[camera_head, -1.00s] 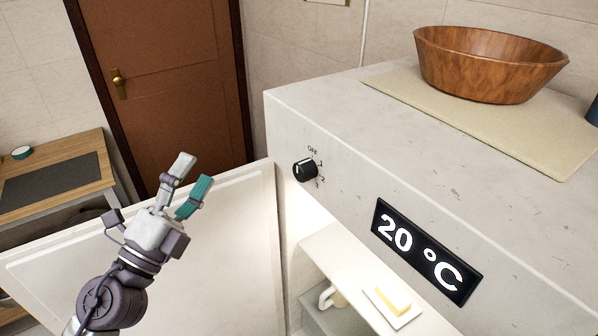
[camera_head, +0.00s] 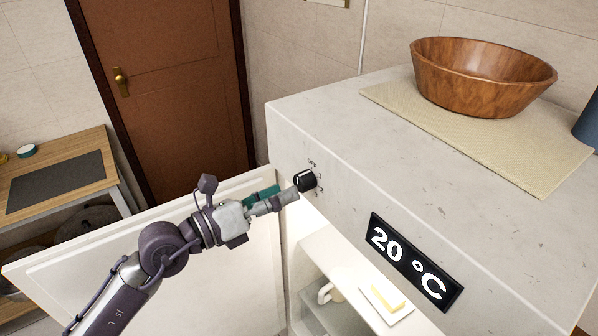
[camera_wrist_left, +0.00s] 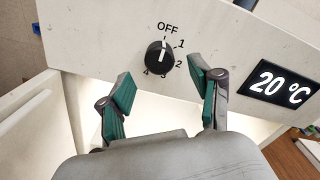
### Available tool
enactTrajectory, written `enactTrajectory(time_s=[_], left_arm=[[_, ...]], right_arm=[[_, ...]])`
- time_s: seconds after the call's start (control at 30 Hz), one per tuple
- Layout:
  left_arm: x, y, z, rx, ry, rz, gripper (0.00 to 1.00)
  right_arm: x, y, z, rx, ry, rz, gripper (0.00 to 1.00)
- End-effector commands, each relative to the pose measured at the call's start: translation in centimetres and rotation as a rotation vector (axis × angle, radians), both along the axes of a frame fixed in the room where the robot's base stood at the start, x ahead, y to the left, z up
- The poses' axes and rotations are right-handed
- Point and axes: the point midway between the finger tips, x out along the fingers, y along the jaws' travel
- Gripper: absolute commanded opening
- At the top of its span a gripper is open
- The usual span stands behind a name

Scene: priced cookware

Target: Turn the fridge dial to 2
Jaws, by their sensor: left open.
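The black fridge dial (camera_head: 304,180) sits on the fridge's upper front panel. In the left wrist view the dial (camera_wrist_left: 160,57) is clear, with OFF, 1, 2, 3 and 4 printed around it, and its white mark points up toward OFF. My left gripper (camera_head: 284,194) is just in front of the dial, and its fingers look close to it. In the wrist view the open fingers (camera_wrist_left: 160,72) stand on either side below the dial, with nothing between them. The display (camera_head: 408,262) reads 20 °C. My right gripper is not in view.
The fridge door (camera_head: 150,230) stands open behind my left arm. Butter on a white dish (camera_head: 386,300) and a mug (camera_head: 327,293) are inside. A wooden bowl (camera_head: 483,80) stands on a beige mat (camera_head: 470,140) on top. A wooden side table (camera_head: 90,150) is at left.

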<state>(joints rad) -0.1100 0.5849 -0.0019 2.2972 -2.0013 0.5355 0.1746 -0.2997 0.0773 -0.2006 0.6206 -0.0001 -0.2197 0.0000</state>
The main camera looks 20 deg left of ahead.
Motion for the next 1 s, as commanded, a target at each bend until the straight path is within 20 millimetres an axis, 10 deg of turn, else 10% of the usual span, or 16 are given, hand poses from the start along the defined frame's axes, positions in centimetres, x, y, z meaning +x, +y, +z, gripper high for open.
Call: enactTrajectory(time_s=[0.67, 1.0], left_arm=[[3.7, -2.9, -0.1, 0.000, 0.000, 0.000, 0.64], [3.7, -2.8, -0.1, 0.000, 0.000, 0.000, 0.07]], right_arm=[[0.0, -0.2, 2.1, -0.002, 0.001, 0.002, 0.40], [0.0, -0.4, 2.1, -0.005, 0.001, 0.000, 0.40]])
